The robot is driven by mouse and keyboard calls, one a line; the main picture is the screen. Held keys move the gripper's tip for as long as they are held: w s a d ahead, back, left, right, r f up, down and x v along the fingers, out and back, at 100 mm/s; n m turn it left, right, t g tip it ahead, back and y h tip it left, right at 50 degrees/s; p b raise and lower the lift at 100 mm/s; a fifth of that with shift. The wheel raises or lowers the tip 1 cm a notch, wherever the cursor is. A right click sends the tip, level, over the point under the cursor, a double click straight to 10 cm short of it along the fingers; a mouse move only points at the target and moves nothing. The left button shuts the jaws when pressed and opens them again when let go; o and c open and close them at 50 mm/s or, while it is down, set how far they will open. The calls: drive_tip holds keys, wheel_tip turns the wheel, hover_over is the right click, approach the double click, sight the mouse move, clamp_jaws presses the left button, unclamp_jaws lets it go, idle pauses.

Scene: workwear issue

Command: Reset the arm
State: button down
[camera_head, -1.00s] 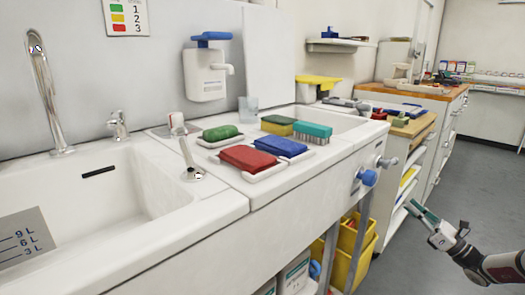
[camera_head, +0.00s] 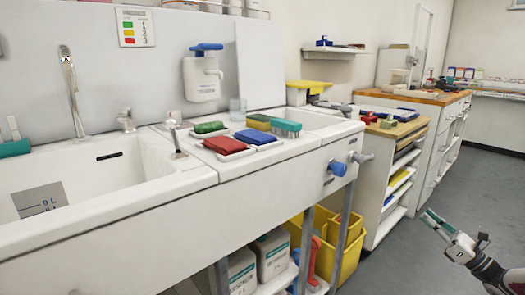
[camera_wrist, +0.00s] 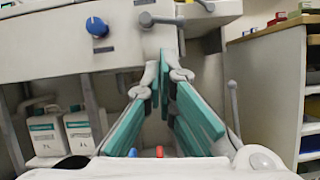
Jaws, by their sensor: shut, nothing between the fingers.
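My gripper (camera_head: 436,222) is at the lower right of the head view, over the grey floor and to the right of the sink unit (camera_head: 240,195). It has grey links and teal finger pads. In the wrist view my gripper (camera_wrist: 163,72) points at the front of the sink unit, with its fingertips drawn together and nothing between them. A blue knob (camera_wrist: 97,27) on the unit's front shows at the upper left of that view. The fingers look apart from the unit.
Red (camera_head: 225,145), blue (camera_head: 256,136) and green (camera_head: 209,127) brushes lie on the sink ledge. A yellow bin (camera_head: 349,262) and white canisters (camera_head: 272,257) stand below. A shelf unit (camera_head: 398,190) stands right of the sink. The floor (camera_head: 470,185) at right is clear.

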drive_tip(key=s+a+r+n+g+y, duration=0.1)
drive_tip(key=a+r+n+g, duration=0.35)
drive_tip(key=a, duration=0.35)
drive_tip(key=s+a+r+n+g+y, duration=0.1)
drive_tip(key=a+r+n+g, duration=0.3)
drive_tip(key=a, duration=0.5)
drive_tip(key=s+a+r+n+g, duration=0.1)
drive_tip(key=a+r+n+g, duration=0.3)
drive_tip(key=a, duration=0.4)
drive_tip(key=s+a+r+n+g+h, duration=0.2)
drive_tip(key=s+a+n+g, duration=0.2)
drive_tip(key=s+a+g, duration=0.3)
drive_tip(key=s+a+r+n+g+h, duration=0.1)
drive_tip(key=s+a+n+h, duration=0.25)
drive_tip(key=s, duration=0.55)
drive_tip(key=s+a+r+n+h, duration=0.2)
drive_tip(key=s+a+n+h, duration=0.15)
drive_tip(key=s, duration=0.45)
drive_tip(key=s+d+f+n+t+h, duration=0.1)
drive_tip(key=s+d+f+n+h, duration=0.15)
drive_tip(key=s, duration=0.75)
drive_tip(key=s+d+f+n+t+h, duration=0.15)
drive_tip(key=s+n+h, duration=0.25)
drive_tip(key=s, duration=0.5)
wheel_tip(320, 180, up, 34)
drive_tip(key=t+p, duration=0.3)
drive_tip(key=p, duration=2.8)
drive_tip(key=shift+d+f+t, duration=0.15)
drive_tip(key=shift+d+t, duration=0.1)
drive_tip(key=shift+t, duration=0.15)
